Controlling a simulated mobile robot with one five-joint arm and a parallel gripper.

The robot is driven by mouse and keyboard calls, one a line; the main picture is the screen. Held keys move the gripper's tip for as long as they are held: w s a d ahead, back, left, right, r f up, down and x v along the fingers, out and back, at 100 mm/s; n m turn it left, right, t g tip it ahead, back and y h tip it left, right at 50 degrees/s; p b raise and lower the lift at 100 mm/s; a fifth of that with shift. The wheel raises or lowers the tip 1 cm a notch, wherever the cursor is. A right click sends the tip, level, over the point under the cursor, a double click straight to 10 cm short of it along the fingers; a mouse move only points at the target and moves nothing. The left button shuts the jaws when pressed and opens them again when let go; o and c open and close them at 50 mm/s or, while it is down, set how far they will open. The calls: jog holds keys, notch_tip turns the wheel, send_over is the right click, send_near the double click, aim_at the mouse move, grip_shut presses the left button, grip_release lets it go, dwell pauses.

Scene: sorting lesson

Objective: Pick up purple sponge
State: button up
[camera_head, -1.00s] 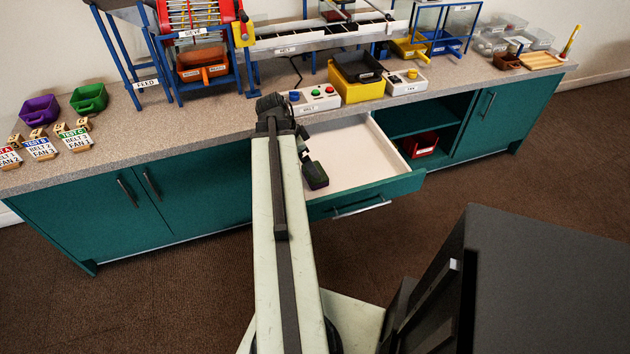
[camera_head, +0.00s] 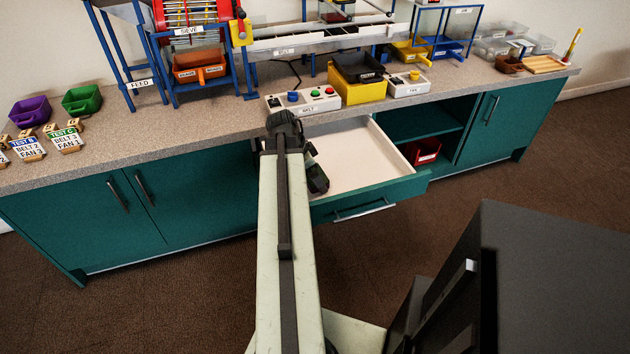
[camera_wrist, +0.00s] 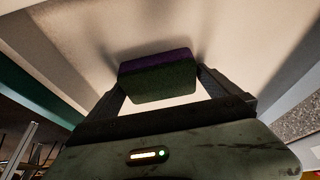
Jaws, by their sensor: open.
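The purple sponge (camera_wrist: 155,61) shows in the wrist view, with a purple upper layer and a dark green face below. It lies on the pale floor of the open drawer (camera_head: 355,150). My gripper (camera_wrist: 160,84) is open, with one finger on each side of the sponge. I cannot tell whether the fingers touch it. In the head view my gripper (camera_head: 317,182) is over the left front part of the drawer, and the sponge is hidden there.
The drawer front (camera_head: 375,198) and its side walls stand close around my gripper. The worktop (camera_head: 215,125) lies behind, with a belt control box (camera_head: 302,101) and a yellow bin (camera_head: 357,91). A red bin (camera_head: 424,151) sits in the open cupboard to the right.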

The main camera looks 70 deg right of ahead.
jog(key=shift+r, duration=0.1)
jog(key=c, duration=1)
jog(key=shift+r, duration=0.1)
jog(key=shift+c, duration=0.2)
notch_tip(320, 180, up, 10)
jog(key=p, duration=1)
